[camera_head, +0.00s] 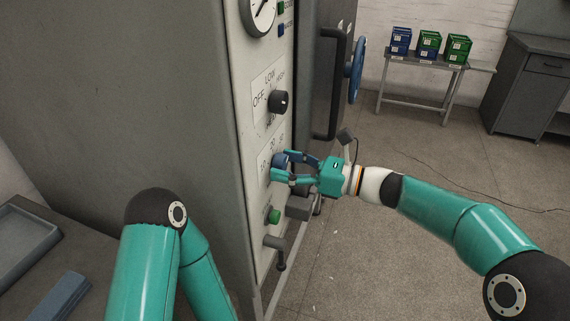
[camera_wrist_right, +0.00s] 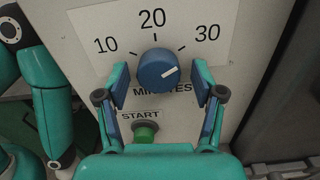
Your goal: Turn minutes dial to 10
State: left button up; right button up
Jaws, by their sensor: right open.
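The minutes dial (camera_wrist_right: 157,70) is a blue round knob with a white pointer line, on a white plate marked 10, 20 and 30. In the right wrist view its line points up and right, toward the 30 side. In the head view the dial (camera_head: 279,160) is partly covered by my right gripper (camera_head: 281,167). My right gripper (camera_wrist_right: 160,88) is open, with one finger on each side of the dial; a gap shows at both sides in the wrist view. My left arm shows at the lower left of the head view, but its gripper is not visible.
Below the dial is a green START button (camera_wrist_right: 146,132). Above it are a black LOW/HIGH/OFF knob (camera_head: 279,102) and a gauge (camera_head: 260,14). A crank handle (camera_head: 277,251) sticks out lower down. A door handle (camera_head: 333,85) and blue wheel (camera_head: 356,70) stand right. Open floor lies right.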

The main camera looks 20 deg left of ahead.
jog(key=shift+c, duration=0.4)
jog(key=c, duration=1)
jog(key=shift+c, duration=0.3)
